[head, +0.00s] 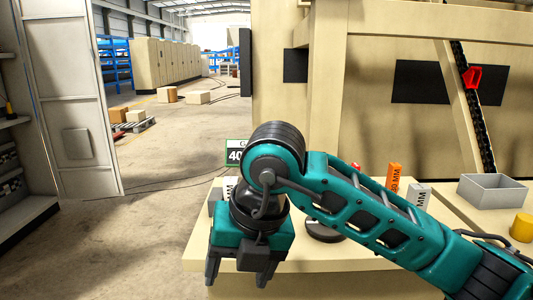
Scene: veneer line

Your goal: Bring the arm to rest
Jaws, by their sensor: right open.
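My right arm reaches in from the right, over a pale table (318,259). Its right gripper (238,278) hangs at the table's left front edge with the fingers pointing down. The two fingers are apart and nothing shows between them. The arm hides part of the table top and some things behind it. My left gripper is not in the picture.
On the table stand an orange block (394,178) marked in MM, a grey block (420,194), a grey open bin (492,191) and a yellow cylinder (522,227). A dark round thing (322,234) lies under the arm. Open floor (130,240) lies left.

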